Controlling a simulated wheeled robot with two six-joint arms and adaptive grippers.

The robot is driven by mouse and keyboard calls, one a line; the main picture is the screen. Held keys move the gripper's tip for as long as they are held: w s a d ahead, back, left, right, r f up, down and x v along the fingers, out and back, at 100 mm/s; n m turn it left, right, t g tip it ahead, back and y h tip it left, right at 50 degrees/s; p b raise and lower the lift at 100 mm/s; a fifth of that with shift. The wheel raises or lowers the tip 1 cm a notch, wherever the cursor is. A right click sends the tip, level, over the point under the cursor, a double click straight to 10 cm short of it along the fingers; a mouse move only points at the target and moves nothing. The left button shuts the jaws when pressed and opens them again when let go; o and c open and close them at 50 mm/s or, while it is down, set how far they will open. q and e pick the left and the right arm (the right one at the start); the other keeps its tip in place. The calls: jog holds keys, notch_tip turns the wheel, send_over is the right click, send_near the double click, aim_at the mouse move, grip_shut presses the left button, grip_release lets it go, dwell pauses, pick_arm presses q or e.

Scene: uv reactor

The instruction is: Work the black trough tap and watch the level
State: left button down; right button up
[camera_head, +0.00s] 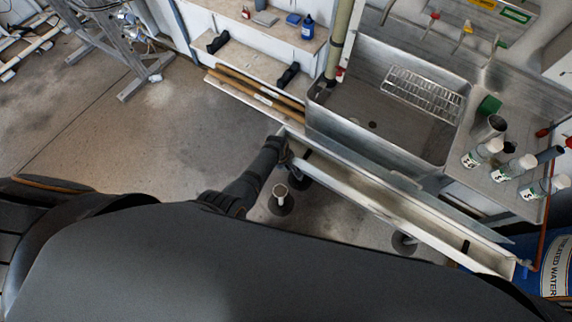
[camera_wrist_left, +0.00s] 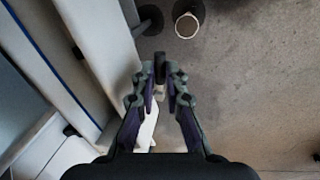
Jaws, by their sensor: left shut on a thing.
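The long white trough (camera_head: 400,205) runs diagonally below the sink in the head view, and its pale wall (camera_wrist_left: 88,38) fills the left of the wrist view. My left gripper (camera_head: 284,148) is at the trough's upper left end. In the wrist view its fingers (camera_wrist_left: 160,80) are closed around a small black piece, the black tap (camera_wrist_left: 160,63), beside the trough wall. The fingers cover much of the tap, so its exact angle is hard to read. I cannot make out a water level in the trough. My right gripper is out of view.
A metal sink (camera_head: 350,112) with a wire rack (camera_head: 422,92) stands behind the trough. White-labelled bottles (camera_head: 482,152) stand on its right drainboard. A blue barrel (camera_head: 545,268) is at lower right. A pale-topped post (camera_head: 280,190) stands near my left gripper. Open floor (camera_head: 120,140) lies left.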

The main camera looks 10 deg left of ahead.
pick_arm(q)
jog(key=c, duration=1.4)
grip_release()
